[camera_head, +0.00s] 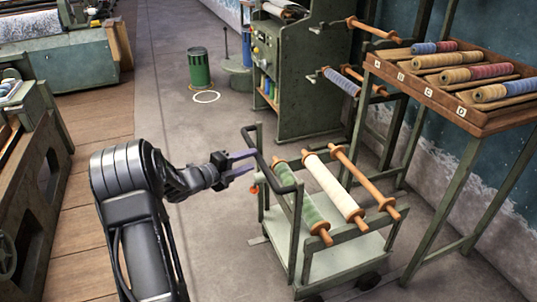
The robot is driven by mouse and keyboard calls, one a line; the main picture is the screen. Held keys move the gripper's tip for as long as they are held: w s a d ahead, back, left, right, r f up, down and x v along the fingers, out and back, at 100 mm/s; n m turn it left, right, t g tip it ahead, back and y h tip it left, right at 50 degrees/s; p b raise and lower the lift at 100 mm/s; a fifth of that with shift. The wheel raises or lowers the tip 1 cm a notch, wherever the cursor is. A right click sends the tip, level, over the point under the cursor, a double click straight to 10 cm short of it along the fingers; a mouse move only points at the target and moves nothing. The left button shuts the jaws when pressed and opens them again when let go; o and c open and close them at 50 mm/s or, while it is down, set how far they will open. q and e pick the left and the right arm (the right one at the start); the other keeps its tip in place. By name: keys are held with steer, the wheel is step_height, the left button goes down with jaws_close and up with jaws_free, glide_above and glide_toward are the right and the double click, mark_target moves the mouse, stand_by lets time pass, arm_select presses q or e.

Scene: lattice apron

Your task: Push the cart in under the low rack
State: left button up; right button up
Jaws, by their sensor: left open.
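The cart (350,254) is a green-framed trolley with a pale lower deck and a dark handle bar (263,163) at its left end. It carries a green roll (308,207), a white roll (334,185) and a bare wooden roller (363,178), lying slanted on top. The low rack (440,98) stands to the right behind the cart: a slanted wooden tray on green legs. The cart is beside it, in front of its legs. My left gripper (249,164) is open at the handle bar; I cannot tell whether it touches the bar. My right gripper is out of view.
The rack tray holds several wound rolls (462,74) above letter labels. A green machine (290,75) stands behind the cart, with a green bin (199,69) to its left. The grey floor (180,125) between is clear.

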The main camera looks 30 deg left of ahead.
arm_select(q)
steer(key=x, duration=0.7)
steer(key=shift+w, duration=0.4)
steer(key=shift+f, duration=0.1)
jaws_close()
stand_by(1.2)
